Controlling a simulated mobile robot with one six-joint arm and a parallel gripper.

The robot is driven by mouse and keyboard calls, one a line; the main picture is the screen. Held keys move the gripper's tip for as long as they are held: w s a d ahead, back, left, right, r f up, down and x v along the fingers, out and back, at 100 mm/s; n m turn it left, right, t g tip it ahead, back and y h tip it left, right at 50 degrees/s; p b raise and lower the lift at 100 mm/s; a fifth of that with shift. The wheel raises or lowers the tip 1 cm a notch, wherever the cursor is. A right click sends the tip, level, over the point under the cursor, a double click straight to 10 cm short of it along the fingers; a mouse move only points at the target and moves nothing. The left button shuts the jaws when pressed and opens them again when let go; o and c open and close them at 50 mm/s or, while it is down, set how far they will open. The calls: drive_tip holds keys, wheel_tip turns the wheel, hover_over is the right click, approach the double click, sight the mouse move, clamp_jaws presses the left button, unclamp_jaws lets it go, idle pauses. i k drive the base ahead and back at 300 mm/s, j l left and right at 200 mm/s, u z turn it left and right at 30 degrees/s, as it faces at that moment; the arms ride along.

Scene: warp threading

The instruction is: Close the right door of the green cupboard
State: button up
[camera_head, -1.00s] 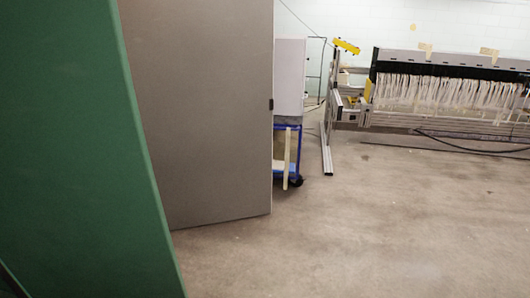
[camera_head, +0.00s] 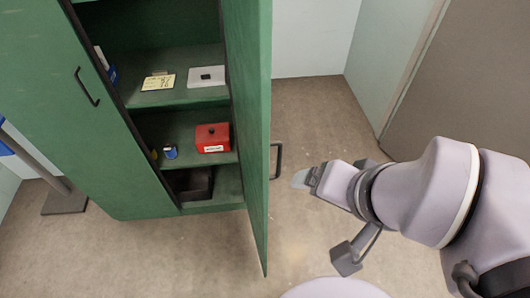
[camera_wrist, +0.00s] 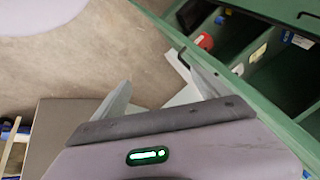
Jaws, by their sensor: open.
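The green cupboard (camera_head: 150,204) stands at the left in the head view. Its right door (camera_head: 252,110) is swung wide open towards the camera and seen nearly edge-on. The dark bar handle (camera_head: 278,161) is on the door's right-hand face. My gripper (camera_head: 300,180) is open, a little right of that handle, apparently apart from it. In the wrist view, the open fingers of my gripper (camera_wrist: 155,90) show nothing held, and the door (camera_wrist: 225,80) runs diagonally beyond them. The cupboard's left door (camera_head: 60,110) is shut, with its own handle (camera_head: 87,87).
Shelves hold a red box (camera_head: 212,137), a white item (camera_head: 206,76), a yellow note (camera_head: 158,82) and a dark bin (camera_head: 194,184). A grey panel (camera_head: 465,80) stands at the right. The floor (camera_head: 315,120) behind my gripper is clear.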

sight(247, 24)
drive_tip(key=i+l+u, duration=0.2)
drive_tip(key=u, duration=0.25)
drive_tip(key=i+l+u, duration=0.15)
drive_tip(key=l+u, duration=0.3)
drive_tip(key=i+l+u, duration=0.1)
drive_tip(key=l+u, duration=0.75)
drive_tip(key=l+z, duration=0.15)
drive_tip(key=l, duration=0.15)
